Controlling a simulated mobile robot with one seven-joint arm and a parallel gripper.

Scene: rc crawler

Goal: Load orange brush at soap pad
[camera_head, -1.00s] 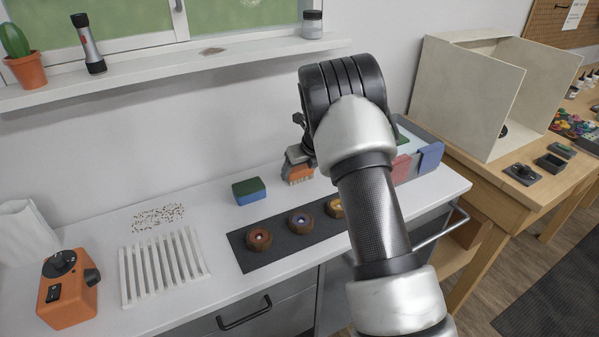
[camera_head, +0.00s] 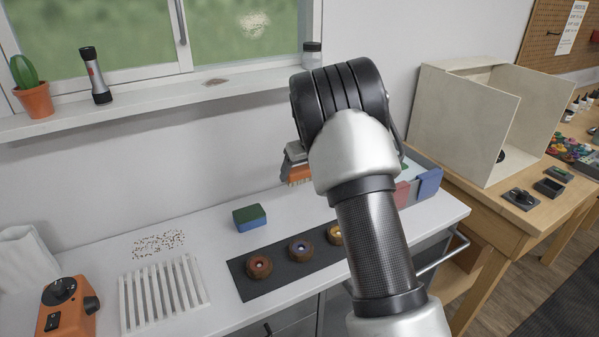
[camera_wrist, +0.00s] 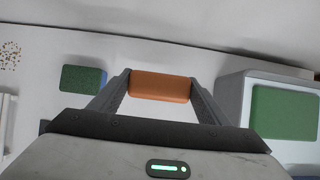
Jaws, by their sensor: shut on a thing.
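My gripper (camera_wrist: 160,88) is shut on the orange brush (camera_wrist: 160,86), which sits between the two fingers in the wrist view. In the head view the orange brush (camera_head: 296,174) hangs above the white counter, left of my forearm, and most of the gripper is hidden by the arm. A sponge-like block (camera_head: 249,217), green on top and blue below, lies on the counter to the left of the brush. It also shows in the wrist view (camera_wrist: 83,79). A green pad (camera_wrist: 285,112) lies on a pale box at the right of the wrist view. I cannot tell which is the soap pad.
A dark mat (camera_head: 245,284) holds three brown round pieces. A white slatted rack (camera_head: 162,295) and an orange device (camera_head: 66,308) stand at the left. Red (camera_head: 402,194) and blue (camera_head: 428,184) pieces sit by the right end. The counter behind the mat is mostly free.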

